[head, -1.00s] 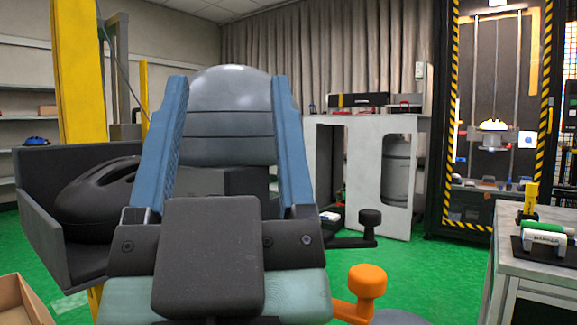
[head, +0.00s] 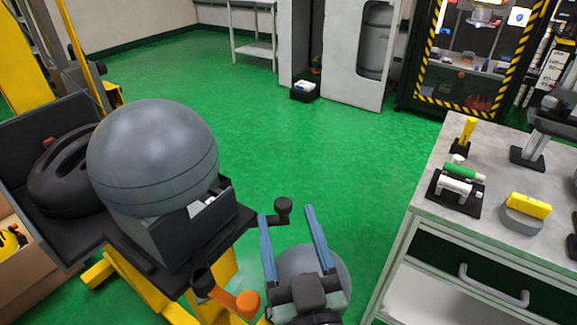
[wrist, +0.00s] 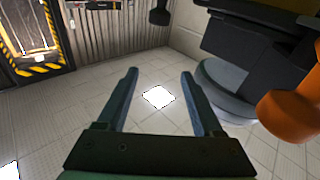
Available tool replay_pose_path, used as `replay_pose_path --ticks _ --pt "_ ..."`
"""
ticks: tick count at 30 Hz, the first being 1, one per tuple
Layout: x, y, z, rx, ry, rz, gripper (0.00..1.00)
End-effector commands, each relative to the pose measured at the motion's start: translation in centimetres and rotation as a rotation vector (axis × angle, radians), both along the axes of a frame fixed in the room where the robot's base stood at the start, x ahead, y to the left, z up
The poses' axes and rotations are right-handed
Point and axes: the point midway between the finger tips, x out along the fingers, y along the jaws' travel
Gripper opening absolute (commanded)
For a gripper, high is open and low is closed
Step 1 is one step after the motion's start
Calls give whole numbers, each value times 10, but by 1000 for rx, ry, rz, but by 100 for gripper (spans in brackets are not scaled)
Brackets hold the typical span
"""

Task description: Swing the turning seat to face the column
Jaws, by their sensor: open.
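The apparent turning seat is a black box seat (head: 185,240) on a yellow frame. It bears a smooth grey dome (head: 150,155); which way it faces is unclear. A black-knobbed arm (head: 283,208) sticks out at its right, an orange knob (head: 246,303) at its near corner. My gripper (head: 286,213) is open and empty to the right of the seat. The orange knob (wrist: 290,104) is close beside my gripper. A yellow column (head: 18,70) stands far left.
A black tray with a dark helmet (head: 68,180) adjoins the seat's left. A grey workbench (head: 410,240) with tools stands close on the right. A cardboard box (head: 40,262) is at lower left.

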Motion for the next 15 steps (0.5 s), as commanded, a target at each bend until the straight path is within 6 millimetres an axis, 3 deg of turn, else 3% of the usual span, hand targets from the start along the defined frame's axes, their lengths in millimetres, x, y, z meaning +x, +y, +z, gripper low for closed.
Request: replay_pose_path --ticks 4,8,15 --pt "-23 -10 -30 25 99 -11 68" --pt "-34 -14 -45 36 135 -19 68" --pt "-24 -13 -49 40 142 -21 68"
